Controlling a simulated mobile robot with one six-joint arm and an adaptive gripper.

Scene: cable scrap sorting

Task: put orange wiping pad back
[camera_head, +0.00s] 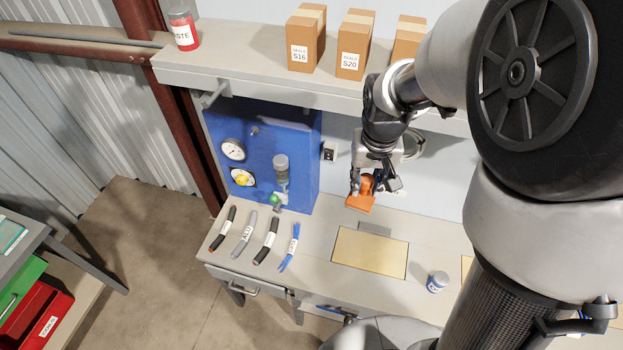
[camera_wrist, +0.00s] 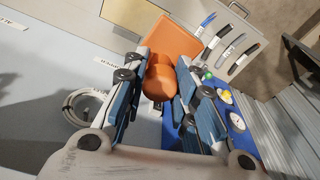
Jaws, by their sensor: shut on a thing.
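The orange wiping pad (camera_head: 360,203) has a flat square plate and a rounded grip. My gripper (camera_head: 362,185) is shut on it and holds it above the back of the workbench. In the wrist view the pad (camera_wrist: 172,38) shows with its rounded grip between the two fingers of my gripper (camera_wrist: 160,85). The plate sticks out past the fingertips. A tan rectangular panel (camera_head: 369,252) lies on the bench in front of and below the pad, with a grey strip along its back edge.
Several labelled cable pieces, one a blue bundle (camera_head: 288,247), lie on the bench at left. A blue gauge panel (camera_head: 262,150) stands behind them. A small blue-and-white can (camera_head: 437,282) stands right of the tan panel. Boxes (camera_head: 306,38) and a red container (camera_head: 184,26) stand on the shelf above.

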